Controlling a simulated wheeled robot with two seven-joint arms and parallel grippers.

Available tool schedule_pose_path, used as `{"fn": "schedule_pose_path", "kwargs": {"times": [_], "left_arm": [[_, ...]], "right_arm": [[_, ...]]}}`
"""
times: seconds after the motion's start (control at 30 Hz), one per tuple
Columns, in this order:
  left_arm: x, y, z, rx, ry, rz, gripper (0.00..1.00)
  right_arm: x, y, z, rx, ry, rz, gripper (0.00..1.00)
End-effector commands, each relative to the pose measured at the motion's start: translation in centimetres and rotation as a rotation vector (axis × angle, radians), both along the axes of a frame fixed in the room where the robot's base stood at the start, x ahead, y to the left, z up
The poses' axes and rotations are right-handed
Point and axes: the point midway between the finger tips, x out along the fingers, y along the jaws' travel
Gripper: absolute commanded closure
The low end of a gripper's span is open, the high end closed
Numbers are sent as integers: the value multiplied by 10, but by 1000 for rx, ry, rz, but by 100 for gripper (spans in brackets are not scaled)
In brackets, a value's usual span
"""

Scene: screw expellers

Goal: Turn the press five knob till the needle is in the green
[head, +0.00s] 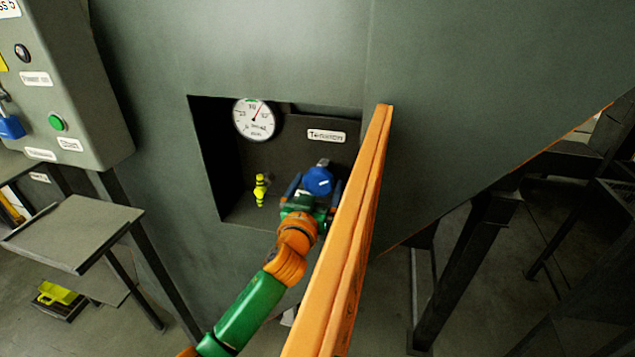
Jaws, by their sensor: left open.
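The blue knob (318,181) sits inside a dark square recess in the grey-green press wall (280,60). A round white gauge (254,120) hangs at the recess's upper left. Its red needle points up and slightly right. A small green patch shows at the dial's top edge, and the needle looks to be right of it. My right gripper is not in view.
A tall orange panel (350,220) stands at the recess's right side, close to my left arm. A yellow fitting (260,190) is left of the knob. A control box (65,85) with a green button and a blue padlock is at left, above a metal shelf (75,235).

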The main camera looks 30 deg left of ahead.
Motion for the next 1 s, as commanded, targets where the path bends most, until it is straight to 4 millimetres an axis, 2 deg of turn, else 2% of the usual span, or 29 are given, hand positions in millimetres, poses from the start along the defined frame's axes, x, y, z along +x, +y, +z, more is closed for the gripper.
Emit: {"fn": "schedule_pose_path", "kwargs": {"times": [0.13, 0.4, 0.67, 1.0], "left_arm": [[10, 3, 0, 0, 0, 1, 0], [12, 3, 0, 1, 0, 1, 0], [12, 3, 0, 2, 0, 1, 70], [12, 4, 0, 65, 18, 2, 71]], "right_arm": [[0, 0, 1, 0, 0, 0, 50], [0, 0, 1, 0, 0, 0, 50], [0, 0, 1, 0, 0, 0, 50], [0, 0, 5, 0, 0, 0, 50]]}}
